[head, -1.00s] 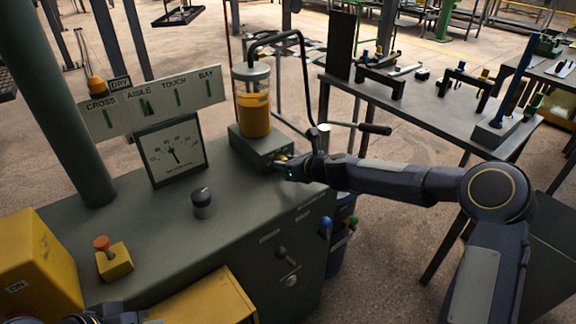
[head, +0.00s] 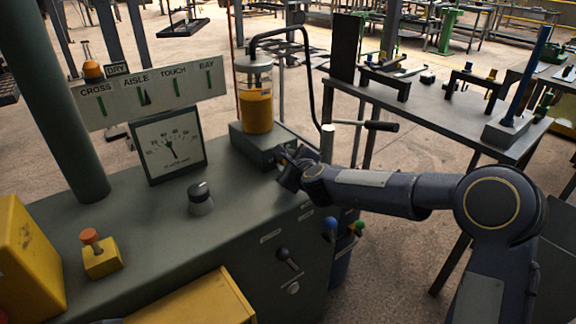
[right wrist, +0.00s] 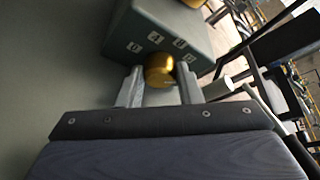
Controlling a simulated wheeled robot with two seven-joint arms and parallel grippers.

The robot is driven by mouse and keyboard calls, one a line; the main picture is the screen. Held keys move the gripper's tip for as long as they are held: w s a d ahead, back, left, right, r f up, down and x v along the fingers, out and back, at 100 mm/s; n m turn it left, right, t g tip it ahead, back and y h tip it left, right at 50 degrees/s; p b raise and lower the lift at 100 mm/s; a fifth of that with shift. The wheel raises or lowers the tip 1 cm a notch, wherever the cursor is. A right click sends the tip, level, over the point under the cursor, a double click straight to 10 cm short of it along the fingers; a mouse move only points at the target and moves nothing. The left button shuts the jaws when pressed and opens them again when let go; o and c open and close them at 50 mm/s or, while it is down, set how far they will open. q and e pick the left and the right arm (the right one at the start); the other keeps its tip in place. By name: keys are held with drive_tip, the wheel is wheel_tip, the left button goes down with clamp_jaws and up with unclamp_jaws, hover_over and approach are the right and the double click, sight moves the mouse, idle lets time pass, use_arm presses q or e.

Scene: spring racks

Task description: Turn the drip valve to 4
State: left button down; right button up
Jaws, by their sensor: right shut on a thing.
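The drip valve is a brass knob (right wrist: 159,70) on the front of a grey-green block (head: 262,146) at the back right of the bench. A clear cylinder of amber oil (head: 256,110) stands on the block. My right gripper (right wrist: 160,82) is shut on the brass knob, one finger on each side. In the head view my right gripper (head: 288,162) hides most of the knob. My left gripper is not clearly seen.
The bench (head: 235,225) carries a black dial knob (head: 201,198), a gauge (head: 169,145) and a yellow box with an orange button (head: 101,255). Levers (head: 284,254) are on the bench front.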

idle(0.4)
drive_tip(key=o, duration=0.7)
drive_tip(key=shift+b+v, duration=0.3)
drive_tip(key=shift+v, duration=3.6)
drive_tip(key=shift+s+a+f, duration=0.1)
